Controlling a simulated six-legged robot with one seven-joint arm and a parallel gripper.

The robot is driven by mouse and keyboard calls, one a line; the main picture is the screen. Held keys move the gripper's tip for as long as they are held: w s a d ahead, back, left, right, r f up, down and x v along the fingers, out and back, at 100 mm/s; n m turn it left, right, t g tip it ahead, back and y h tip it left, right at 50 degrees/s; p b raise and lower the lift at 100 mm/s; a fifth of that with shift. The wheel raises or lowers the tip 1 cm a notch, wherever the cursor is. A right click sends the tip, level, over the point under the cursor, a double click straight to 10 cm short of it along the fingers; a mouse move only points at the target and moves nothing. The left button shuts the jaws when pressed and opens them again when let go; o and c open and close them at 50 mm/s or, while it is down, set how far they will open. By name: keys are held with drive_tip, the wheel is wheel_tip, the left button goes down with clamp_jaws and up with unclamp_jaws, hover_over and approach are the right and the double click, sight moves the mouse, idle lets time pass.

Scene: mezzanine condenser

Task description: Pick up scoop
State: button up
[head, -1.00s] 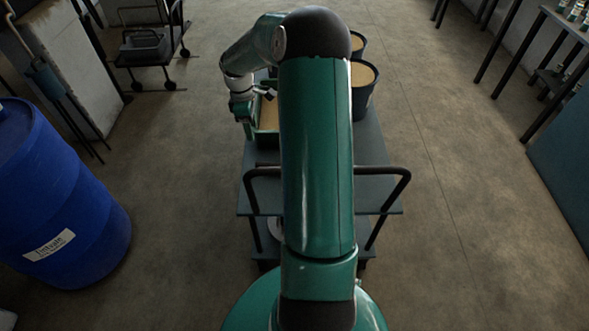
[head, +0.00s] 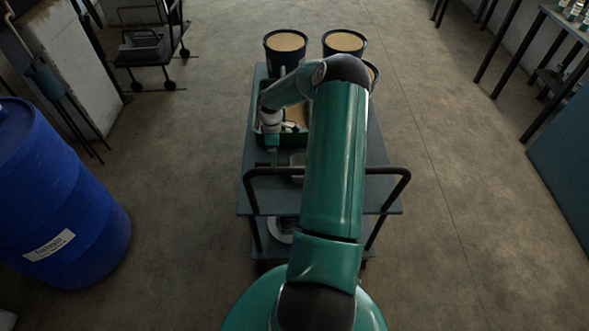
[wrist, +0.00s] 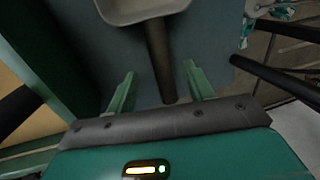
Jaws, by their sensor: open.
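The scoop (wrist: 144,10) has a grey pan and a dark handle, and lies on the cart's blue-grey top. Its pan is cut off by the top edge of the wrist view. In the head view the scoop (head: 297,166) is partly hidden by my arm. My gripper (wrist: 159,70) is open and empty. In the wrist view the scoop's handle runs between its two green fingers, with space on both sides. I cannot tell how high the fingers are above the handle. In the head view my gripper (head: 272,157) is just left of the scoop.
The cart (head: 381,145) has a dark push rail (head: 395,174) at its near end. A green tray (head: 262,138) of tan material is beyond the gripper. Tan-filled buckets (head: 285,52) stand at the far end. A blue barrel (head: 65,200) stands left. Floor on the right is clear.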

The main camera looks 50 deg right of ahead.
drive_tip(key=f, duration=0.2)
drive_tip(key=a+f, duration=0.1)
drive_tip(key=f, duration=0.2)
drive_tip(key=shift+s+a+f, duration=0.15)
drive_tip(key=shift+a+f, duration=0.05)
drive_tip(key=shift+f, duration=0.05)
drive_tip(key=shift+c, duration=0.4)
clamp_jaws()
